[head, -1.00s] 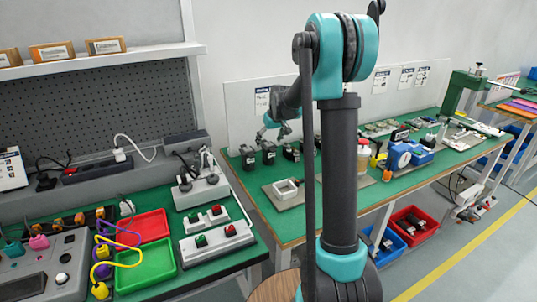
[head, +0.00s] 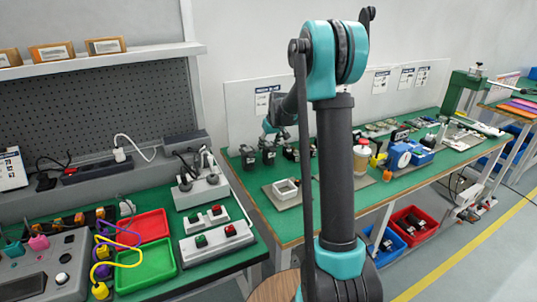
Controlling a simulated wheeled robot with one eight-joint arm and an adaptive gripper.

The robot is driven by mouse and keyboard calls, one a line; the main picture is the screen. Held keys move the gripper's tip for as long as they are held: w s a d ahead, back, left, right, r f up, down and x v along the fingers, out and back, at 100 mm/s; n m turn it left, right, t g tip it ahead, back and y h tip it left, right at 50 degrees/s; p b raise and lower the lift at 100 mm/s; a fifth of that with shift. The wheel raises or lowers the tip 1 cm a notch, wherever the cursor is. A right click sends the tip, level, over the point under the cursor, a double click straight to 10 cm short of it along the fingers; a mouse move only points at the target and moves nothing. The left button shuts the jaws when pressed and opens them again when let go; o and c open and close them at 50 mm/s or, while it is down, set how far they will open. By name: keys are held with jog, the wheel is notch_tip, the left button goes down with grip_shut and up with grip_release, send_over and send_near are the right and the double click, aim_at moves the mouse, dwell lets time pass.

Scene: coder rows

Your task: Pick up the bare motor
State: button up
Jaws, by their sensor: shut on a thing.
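A short row of small black motors stands on the green bench at the middle left of the head view: a left one (head: 248,158), a middle one (head: 269,155) and a right one (head: 291,153). They are too small to tell which is bare. My gripper (head: 271,138) is over the middle motor, pointing down, and is shut on that black motor. The fingers are dark and small and blend with it. I cannot tell whether the motor touches the bench. My upright arm hides part of the bench to the right.
A white square frame (head: 276,189) on a grey plate lies in front of the motors. A jar (head: 361,160) and a blue machine (head: 402,156) stand right of my arm. A white board (head: 233,122) rises behind. Red (head: 150,225) and green (head: 147,268) trays lie on the nearer bench.

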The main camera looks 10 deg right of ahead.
jog(key=shift+r, duration=0.1)
notch_tip(320, 180, up, 20)
jog(key=s+d+r, duration=0.1)
jog(key=s+d, duration=0.1)
jog(key=s, duration=1)
jog(key=s+f, duration=1.1)
jog(key=f, duration=0.3)
jog(key=shift+s+d+f, duration=0.15)
jog(key=shift+d+f, duration=0.1)
jog(key=shift+d, duration=0.15)
jog(key=shift+f, duration=0.15)
dwell(1.1)
jog(key=shift+f, duration=0.85)
jog(key=shift+f, duration=0.1)
